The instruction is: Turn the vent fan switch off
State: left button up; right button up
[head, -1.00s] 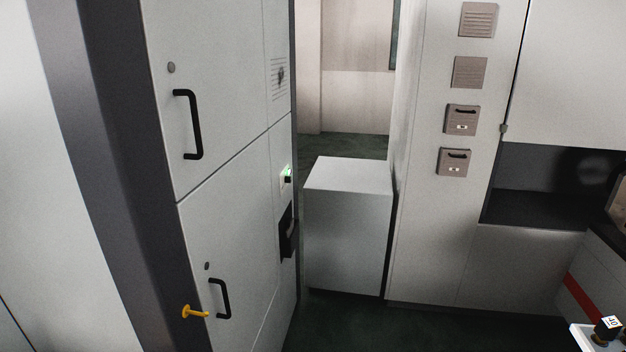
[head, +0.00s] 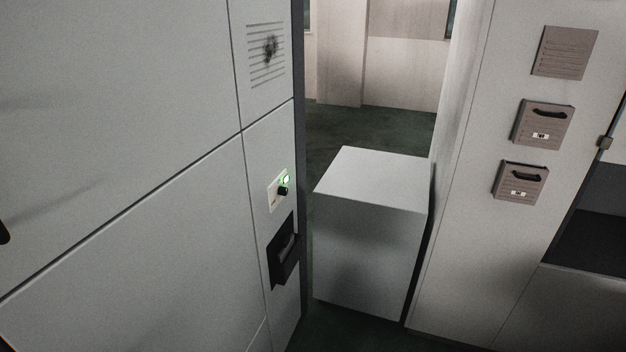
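On the narrow side panel of the grey cabinet, a small pale switch plate (head: 277,191) carries a black knob (head: 283,190) and a lit green lamp (head: 286,179). Above it is a slotted vent (head: 267,54) with a dark round patch at its middle, perhaps the fan. The knob's exact setting is too small to tell. Neither of my grippers shows in the head view.
The large grey cabinet front (head: 130,150) fills the left. A white box-shaped block (head: 368,250) stands on the dark green floor just right of the switch panel. A wall with brown slotted panels (head: 543,124) is at the right. Open floor (head: 375,130) shows behind the block.

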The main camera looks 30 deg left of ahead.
aim_at(283, 190)
jog(key=u, duration=0.55)
jog(key=i, duration=1.3)
jog(key=u, duration=0.95)
jog(key=i, duration=0.2)
jog(key=u, duration=0.1)
